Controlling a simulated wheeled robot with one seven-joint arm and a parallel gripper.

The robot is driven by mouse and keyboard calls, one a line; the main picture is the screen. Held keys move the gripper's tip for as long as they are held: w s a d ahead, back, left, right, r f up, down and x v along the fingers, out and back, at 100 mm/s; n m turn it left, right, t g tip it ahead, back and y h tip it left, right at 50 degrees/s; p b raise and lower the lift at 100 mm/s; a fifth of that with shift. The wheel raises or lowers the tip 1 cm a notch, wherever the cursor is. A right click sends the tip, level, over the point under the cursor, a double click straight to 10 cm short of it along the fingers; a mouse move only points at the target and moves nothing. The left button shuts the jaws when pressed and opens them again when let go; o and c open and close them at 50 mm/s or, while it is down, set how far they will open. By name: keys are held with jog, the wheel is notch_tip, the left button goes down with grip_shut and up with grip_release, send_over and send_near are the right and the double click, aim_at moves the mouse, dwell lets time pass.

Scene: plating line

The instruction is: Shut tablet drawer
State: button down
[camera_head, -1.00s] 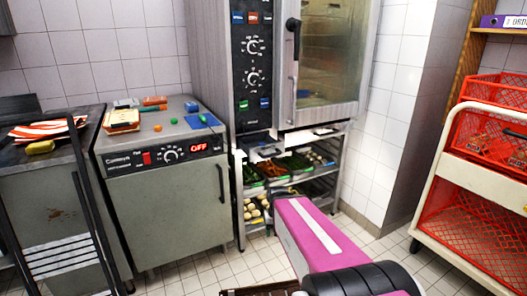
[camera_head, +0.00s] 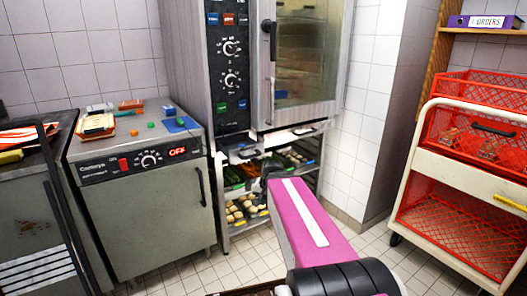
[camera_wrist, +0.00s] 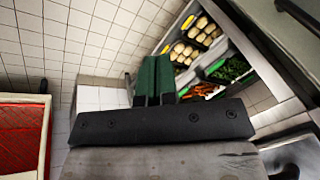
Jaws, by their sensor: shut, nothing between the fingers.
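Under the oven, below its control panel, a small pale drawer-like part (camera_head: 243,153) shows at the top of the shelf rack. It is small and partly in shadow, so I cannot tell how far it stands out. My gripper (camera_wrist: 156,64) shows in the wrist view as two green fingers side by side, shut and empty. In the head view my pink arm reaches toward the rack, and its dark end is in front of the trays, to the right of the pale part. I cannot tell whether my gripper touches anything.
The tall oven (camera_head: 232,95) stands above the rack with vegetable trays (camera_head: 243,208). A grey appliance (camera_head: 150,215) reading OFF stands at left, with small items on top. A cart with red crates (camera_head: 487,140) stands at right. Tiled floor is clear between.

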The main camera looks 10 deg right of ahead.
jog(key=w+d+r+m+t+y, duration=0.1)
jog(key=w+d+r+m+t, duration=0.3)
jog(key=r, duration=0.6)
jog(key=w+d+r+m+t, duration=0.2)
jog(key=w+d+r+m, duration=0.25)
jog(key=r, duration=0.65)
jog(key=w+r+x, duration=0.1)
jog(key=x, duration=1.1)
jog(key=shift+w, duration=0.35)
jog(key=shift+a+r+m, duration=0.1)
jog(key=shift+a+m, duration=0.05)
jog(key=shift+m, duration=0.1)
